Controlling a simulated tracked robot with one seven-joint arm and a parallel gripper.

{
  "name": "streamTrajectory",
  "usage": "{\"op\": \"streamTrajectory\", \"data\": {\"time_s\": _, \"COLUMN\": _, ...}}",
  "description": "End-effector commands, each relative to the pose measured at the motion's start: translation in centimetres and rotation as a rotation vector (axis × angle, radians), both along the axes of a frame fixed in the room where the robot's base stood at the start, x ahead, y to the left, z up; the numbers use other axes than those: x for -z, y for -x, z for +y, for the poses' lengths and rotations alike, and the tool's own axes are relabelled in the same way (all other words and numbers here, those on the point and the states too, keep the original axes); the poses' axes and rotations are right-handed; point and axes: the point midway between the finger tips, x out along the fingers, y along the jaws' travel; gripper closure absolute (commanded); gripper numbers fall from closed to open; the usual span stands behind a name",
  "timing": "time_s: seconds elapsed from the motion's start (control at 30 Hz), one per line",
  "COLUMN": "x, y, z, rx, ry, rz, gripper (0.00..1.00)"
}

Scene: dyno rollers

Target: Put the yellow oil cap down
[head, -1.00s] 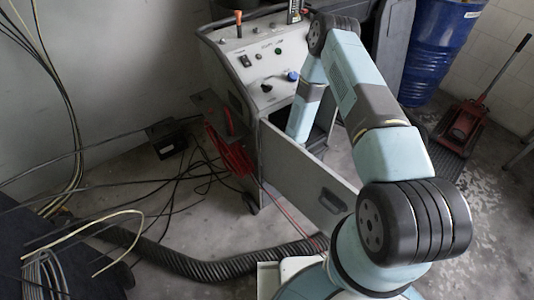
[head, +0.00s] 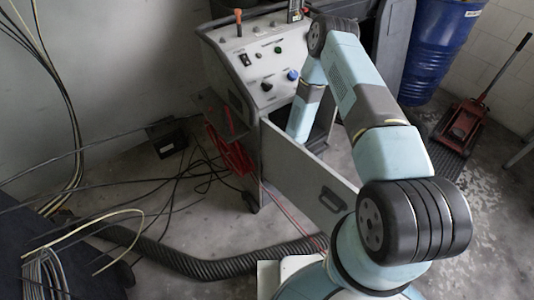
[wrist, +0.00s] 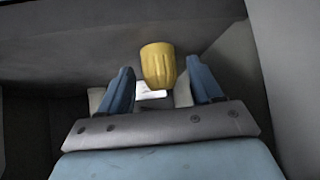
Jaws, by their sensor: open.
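The yellow oil cap (wrist: 158,65) shows in the wrist view, a ribbed yellow cap standing between and just beyond the tips of my gripper. My gripper (wrist: 160,85) is open, with its two blue fingers apart on either side of the cap and a gap at each side. What the cap rests on is hard to make out; a small white patch (wrist: 150,92) shows below it. In the head view the cap and my gripper are hidden, as my arm reaches into the grey cabinet behind its open door (head: 300,170).
The cabinet's control panel (head: 262,62) with knobs and a switch is above the opening. Grey walls (wrist: 290,80) enclose my gripper closely. A black corrugated hose (head: 200,268) and loose cables lie on the floor. A blue barrel (head: 440,45) and red jack (head: 465,125) are at right.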

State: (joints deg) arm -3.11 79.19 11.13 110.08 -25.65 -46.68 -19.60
Motion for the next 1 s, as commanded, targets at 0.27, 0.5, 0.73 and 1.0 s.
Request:
{"op": "streamTrajectory", "data": {"time_s": 0.27, "x": -2.1, "y": 0.8, "z": -0.8, "rx": 0.000, "ry": 0.001, "rz": 0.001, "gripper": 0.36}}
{"op": "streamTrajectory", "data": {"time_s": 0.5, "x": -5.4, "y": 3.1, "z": -3.2, "rx": 0.000, "ry": 0.001, "rz": 0.001, "gripper": 0.36}}
{"op": "streamTrajectory", "data": {"time_s": 0.73, "x": -8.1, "y": 5.0, "z": -5.1, "rx": 0.001, "ry": 0.001, "rz": 0.001, "gripper": 0.36}}
{"op": "streamTrajectory", "data": {"time_s": 1.0, "x": -9.3, "y": 6.0, "z": -6.0, "rx": 0.000, "ry": 0.001, "rz": 0.001, "gripper": 0.36}}
